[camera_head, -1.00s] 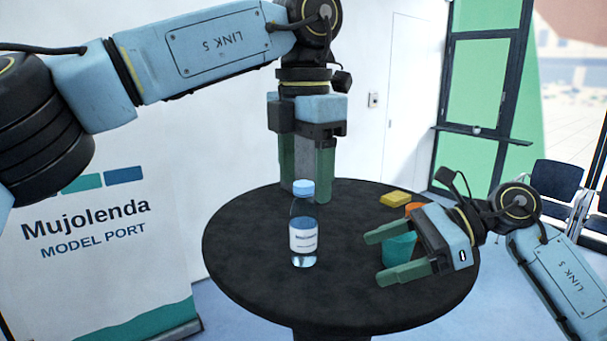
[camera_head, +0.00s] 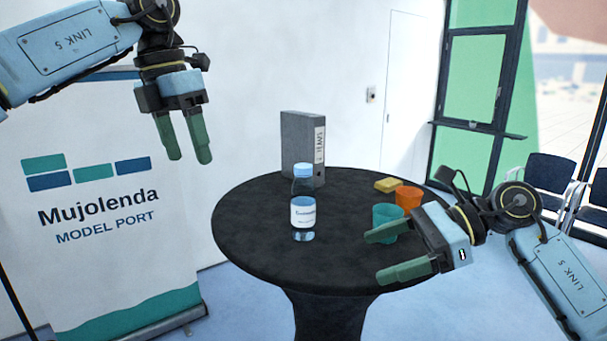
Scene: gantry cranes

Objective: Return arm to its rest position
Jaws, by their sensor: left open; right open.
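My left gripper (camera_head: 190,158) is at the upper left, in the air in front of the white wall and banner. Its two green fingers point down, apart and empty, well away from the table. My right gripper (camera_head: 386,252) is at the table's right side, its fingers pointing left, apart, with nothing held between them. The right gripper partly overlaps the teal cup (camera_head: 388,217) in the picture; I cannot tell whether they touch.
A black round table (camera_head: 255,235) carries an upright bottle (camera_head: 303,210), a grey binder (camera_head: 297,145) behind it, a yellow sponge-like block (camera_head: 388,185) and an orange cup (camera_head: 409,197). A banner (camera_head: 100,190) stands at the left. The table's left part is clear.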

